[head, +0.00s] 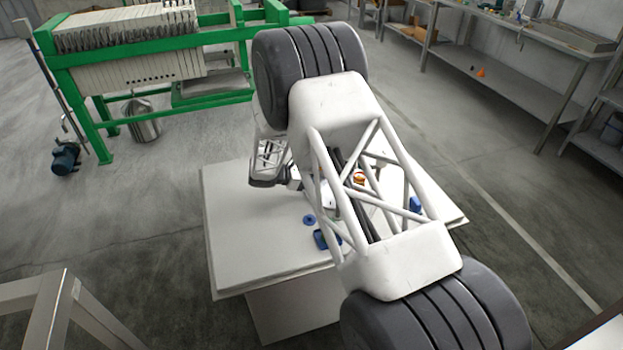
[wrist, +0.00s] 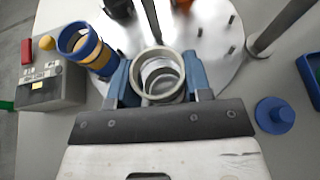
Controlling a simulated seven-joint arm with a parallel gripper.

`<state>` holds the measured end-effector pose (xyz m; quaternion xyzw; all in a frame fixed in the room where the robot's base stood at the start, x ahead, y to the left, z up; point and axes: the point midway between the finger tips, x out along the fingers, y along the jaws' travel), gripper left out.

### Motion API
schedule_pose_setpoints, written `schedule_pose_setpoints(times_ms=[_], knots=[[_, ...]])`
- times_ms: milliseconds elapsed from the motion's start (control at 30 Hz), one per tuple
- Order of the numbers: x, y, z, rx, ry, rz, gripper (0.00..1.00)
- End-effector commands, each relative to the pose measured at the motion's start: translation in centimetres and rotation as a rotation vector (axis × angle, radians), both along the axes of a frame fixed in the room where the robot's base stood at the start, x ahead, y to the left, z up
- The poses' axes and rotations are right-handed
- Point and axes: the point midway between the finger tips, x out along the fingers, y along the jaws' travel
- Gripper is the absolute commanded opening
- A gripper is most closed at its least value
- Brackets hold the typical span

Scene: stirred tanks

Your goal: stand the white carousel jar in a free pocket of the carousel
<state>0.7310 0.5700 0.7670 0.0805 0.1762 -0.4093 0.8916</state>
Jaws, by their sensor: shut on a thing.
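The white carousel jar (wrist: 141,88) is open-topped and shows as a pale ring in the wrist view. My gripper (wrist: 158,74) is shut on it, with one blue finger on each side. The jar looks roughly upright, over the near edge of the carousel. The carousel (wrist: 212,62) is a shiny metal disc with short pins and taller rods standing on it. I cannot tell whether the jar touches the disc. In the head view my arm hides the jar, my gripper and most of the carousel.
A blue-rimmed jar with an orange band (wrist: 98,57) stands left of my gripper, beside a grey control box (wrist: 52,83). A blue knobbed disc (wrist: 275,115) lies at right, near a blue tray (wrist: 311,78). The white table (head: 235,235) has bare room at its left.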

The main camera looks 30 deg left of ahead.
Motion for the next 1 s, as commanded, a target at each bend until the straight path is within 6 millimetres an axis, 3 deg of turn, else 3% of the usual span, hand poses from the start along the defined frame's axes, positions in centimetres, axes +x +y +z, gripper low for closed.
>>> schedule_pose_setpoints(times_ms=[833, 867, 1000], knots=[[0.01, 0.0, -0.33, 0.0, 0.0, 0.0, 0.22], [0.01, 0.0, -0.33, 0.0, 0.0, 0.0, 0.48], [0.01, 0.01, -0.32, 0.0, 0.0, 0.0, 0.7]])
